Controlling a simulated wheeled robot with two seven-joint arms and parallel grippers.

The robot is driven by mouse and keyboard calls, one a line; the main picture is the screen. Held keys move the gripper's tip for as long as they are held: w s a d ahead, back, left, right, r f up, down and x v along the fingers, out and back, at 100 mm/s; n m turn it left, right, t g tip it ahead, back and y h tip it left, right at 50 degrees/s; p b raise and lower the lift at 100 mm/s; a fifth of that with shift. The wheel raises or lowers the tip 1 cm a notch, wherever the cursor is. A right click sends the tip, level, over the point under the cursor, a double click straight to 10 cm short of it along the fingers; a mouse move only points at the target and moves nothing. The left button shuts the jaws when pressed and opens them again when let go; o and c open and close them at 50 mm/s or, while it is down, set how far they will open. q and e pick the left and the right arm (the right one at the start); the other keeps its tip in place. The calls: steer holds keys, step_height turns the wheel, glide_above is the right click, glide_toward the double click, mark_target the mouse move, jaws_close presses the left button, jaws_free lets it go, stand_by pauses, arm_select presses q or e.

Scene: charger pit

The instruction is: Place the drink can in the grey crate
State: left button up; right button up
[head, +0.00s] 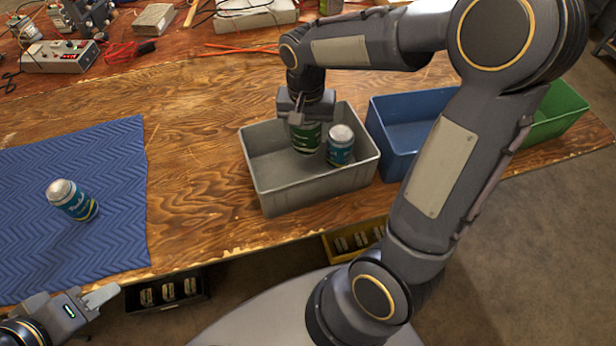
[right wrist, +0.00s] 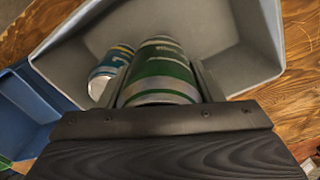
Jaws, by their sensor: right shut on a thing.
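The grey crate (head: 262,196) stands on the wooden table, and its wall shows in the right wrist view (right wrist: 257,85). My right gripper (head: 304,124) reaches down into it, shut on a green can (head: 306,142). The green can (right wrist: 160,75) fills the middle of the right wrist view between the fingers. I cannot tell whether it touches the crate floor. A blue-teal can (head: 340,148) stands beside it in the crate. Another blue-teal can (head: 75,201) stands on the blue mat at the left. My left gripper (head: 98,306) is empty at the lower left, its jaw gap unclear.
A blue crate (head: 384,130) and a green crate (head: 556,110) stand right of the grey crate. The blue mat (head: 110,160) covers the table's left. Electronics (head: 60,55) and cables lie at the back. Bare table lies between mat and grey crate.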

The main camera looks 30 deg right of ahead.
mark_target(308, 146)
step_height(308, 146, down, 5)
steer(key=shift+s+d+f, duration=0.1)
steer(key=shift+f, duration=2.15)
steer(key=shift+f+b, duration=0.2)
steer(key=shift+b, duration=0.2)
steer(key=o, duration=0.9)
steer(key=shift+o, duration=0.2)
steer(key=shift+r, duration=0.1)
